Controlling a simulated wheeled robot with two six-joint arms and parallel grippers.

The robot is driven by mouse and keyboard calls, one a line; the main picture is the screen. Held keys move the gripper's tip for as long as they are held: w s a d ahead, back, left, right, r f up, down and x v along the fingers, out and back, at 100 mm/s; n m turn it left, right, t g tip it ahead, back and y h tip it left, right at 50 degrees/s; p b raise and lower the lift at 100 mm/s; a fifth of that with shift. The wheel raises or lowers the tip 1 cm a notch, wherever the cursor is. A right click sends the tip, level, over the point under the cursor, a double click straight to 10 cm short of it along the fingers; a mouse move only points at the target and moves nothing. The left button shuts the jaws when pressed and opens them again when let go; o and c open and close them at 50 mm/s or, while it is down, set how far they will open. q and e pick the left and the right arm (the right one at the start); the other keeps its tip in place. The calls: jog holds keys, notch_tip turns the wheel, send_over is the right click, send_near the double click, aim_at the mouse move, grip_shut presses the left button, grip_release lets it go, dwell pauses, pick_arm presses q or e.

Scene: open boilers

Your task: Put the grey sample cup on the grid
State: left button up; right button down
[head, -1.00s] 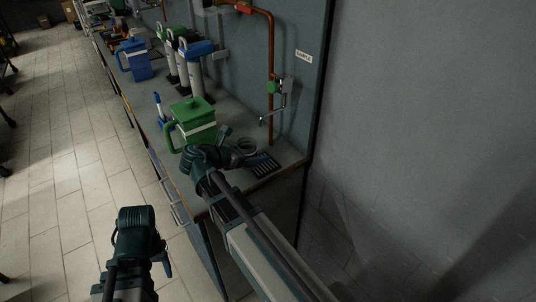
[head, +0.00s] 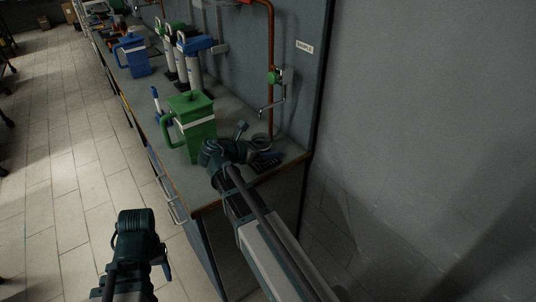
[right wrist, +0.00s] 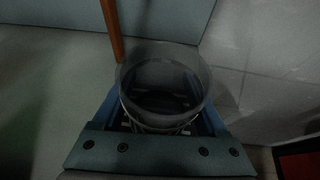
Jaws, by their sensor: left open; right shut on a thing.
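The grey sample cup (head: 261,141) is a round, open, see-through grey cup at the near right end of the bench. My right gripper (head: 249,139) is shut on it. In the right wrist view the cup (right wrist: 163,82) stands upright between the blue fingers of the right gripper (right wrist: 163,112). The black slatted grid (head: 266,160) lies on the bench just below the cup, partly hidden by my right arm. I cannot tell whether the cup touches it. My left gripper (head: 164,263) is open and empty, low over the floor at the left.
A green lidded jug (head: 194,124) stands just left of my right gripper. A copper pipe (head: 271,60) with a green valve (head: 273,77) and a spout rises behind the cup. A blue-grey wall panel (head: 307,90) bounds the bench at the right. Blue-topped cylinders stand further back.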

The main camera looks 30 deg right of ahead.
jog(key=shift+r, duration=0.1)
jog(key=shift+f, duration=0.25)
grip_release()
jog(key=shift+r, duration=0.1)
